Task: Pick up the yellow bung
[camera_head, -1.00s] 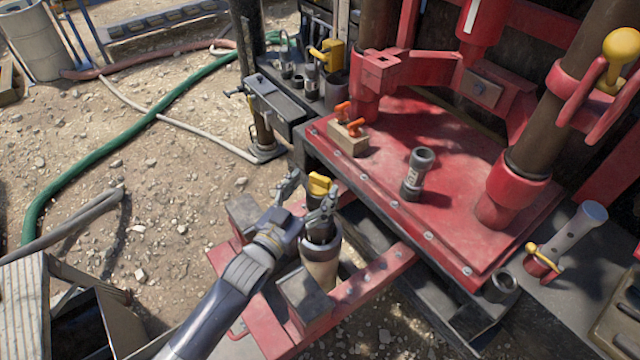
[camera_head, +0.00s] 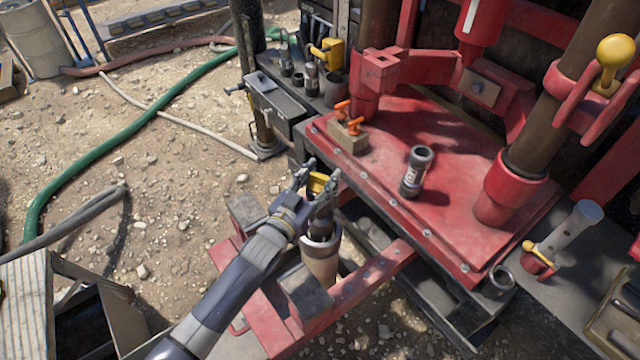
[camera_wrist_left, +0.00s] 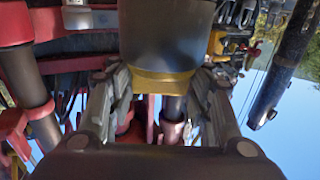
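The yellow bung (camera_head: 316,184) sits at the top of an upright pipe (camera_head: 320,262) with a dark collar, beside the red deck. My left gripper (camera_head: 322,172) is at the bung, with its fingers spread on either side and partly hiding it. In the left wrist view, a yellow band (camera_wrist_left: 165,84) below a dark cylinder lies between the two spread fingers (camera_wrist_left: 163,88). I cannot tell whether the fingers touch it. My right gripper is not in view.
The red deck (camera_head: 455,215) to the right carries a small grey cylinder (camera_head: 416,172) and a block with orange handles (camera_head: 348,135). A red frame beam (camera_head: 375,279) runs beside the pipe. A green hose (camera_head: 120,145) lies on open gravel at left.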

